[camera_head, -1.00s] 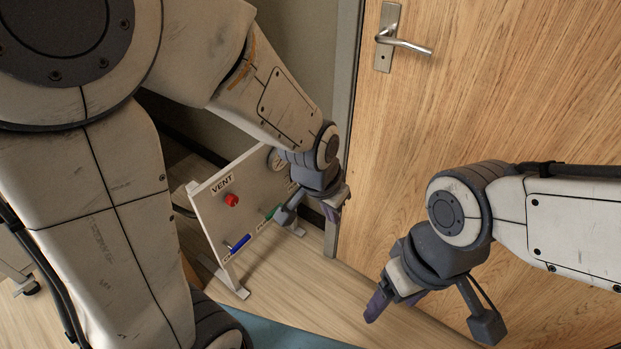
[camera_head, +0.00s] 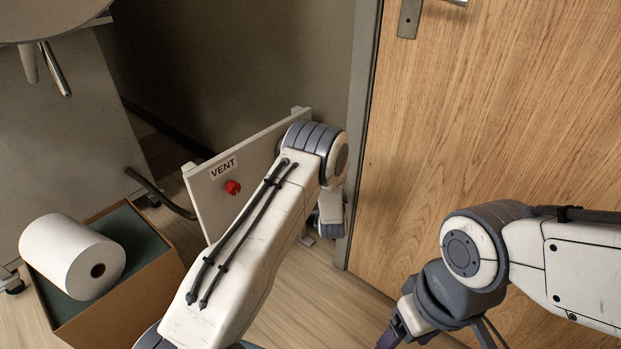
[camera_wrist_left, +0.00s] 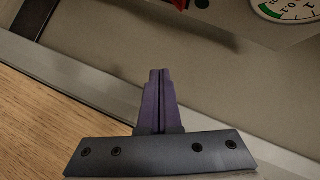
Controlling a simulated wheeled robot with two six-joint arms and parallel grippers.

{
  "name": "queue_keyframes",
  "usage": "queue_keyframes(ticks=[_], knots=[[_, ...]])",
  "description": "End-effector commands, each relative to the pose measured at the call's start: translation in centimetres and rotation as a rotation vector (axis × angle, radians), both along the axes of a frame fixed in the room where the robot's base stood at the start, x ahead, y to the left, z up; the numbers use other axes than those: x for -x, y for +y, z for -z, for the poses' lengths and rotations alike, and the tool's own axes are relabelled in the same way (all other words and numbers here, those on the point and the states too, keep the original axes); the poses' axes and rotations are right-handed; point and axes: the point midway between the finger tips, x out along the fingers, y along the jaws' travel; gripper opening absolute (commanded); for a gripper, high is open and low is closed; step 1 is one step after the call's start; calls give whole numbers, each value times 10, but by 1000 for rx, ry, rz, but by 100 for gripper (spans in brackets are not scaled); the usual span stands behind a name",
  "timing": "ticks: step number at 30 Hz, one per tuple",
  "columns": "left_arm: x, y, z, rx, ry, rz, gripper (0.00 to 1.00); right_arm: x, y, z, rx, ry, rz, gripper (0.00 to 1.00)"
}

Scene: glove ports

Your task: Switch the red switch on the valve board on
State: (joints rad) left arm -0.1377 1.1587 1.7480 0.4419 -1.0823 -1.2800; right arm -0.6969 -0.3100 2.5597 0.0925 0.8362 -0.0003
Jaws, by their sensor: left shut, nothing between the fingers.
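The white valve board (camera_head: 203,207) stands by the wall, with a VENT label and a round red knob (camera_head: 233,187) on its left part. My left arm covers the rest of its face, and no separate red switch can be made out there. My left gripper (camera_head: 331,222) hangs past the board's right end, near the door frame. In the left wrist view its purple fingers (camera_wrist_left: 158,75) are shut and empty. A red part (camera_wrist_left: 180,3) is cut off at that view's top edge, beside a dial gauge (camera_wrist_left: 288,8). My right gripper (camera_head: 392,338) is partly below the frame.
A wooden door (camera_head: 480,120) is at the right. Some wooden floor is clear before the door.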

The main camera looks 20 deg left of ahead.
Motion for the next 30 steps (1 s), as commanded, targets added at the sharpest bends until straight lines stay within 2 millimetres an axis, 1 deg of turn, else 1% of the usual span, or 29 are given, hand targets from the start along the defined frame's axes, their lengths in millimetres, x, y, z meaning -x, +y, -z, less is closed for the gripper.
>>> queue_keyframes(ticks=[1, 4, 6, 9, 12, 15, 24, 27, 30], knots=[[1, 2, 19, -98, -32, -7, 0, 0, 0, 0, 0, 0, 0, 74], [6, 9, 39, -302, -106, -35, 0, 0, 0, 0, 0, 0, 0, 74], [14, 13, 49, -423, -143, -60, 0, 0, 0, 0, 0, 0, 0, 74], [25, 16, 58, -552, -178, -92, 0, 0, 0, 0, 0, 0, 0, 74], [33, 18, 62, -627, -197, -112, 0, 0, 0, 0, 0, 0, 0, 74], [36, 19, 64, -655, -202, -121, 0, 0, 0, 0, 0, 0, 0, 74], [36, 19, 63, -655, -202, -121, 0, 0, 0, 1, 0, 0, 0, 74], [31, 21, 63, -654, -204, -122, 0, 0, 0, 3, 0, 0, 0, 74], [20, 26, 62, -654, -205, -124, 0, 0, 0, 9, 0, 0, 0, 74]])
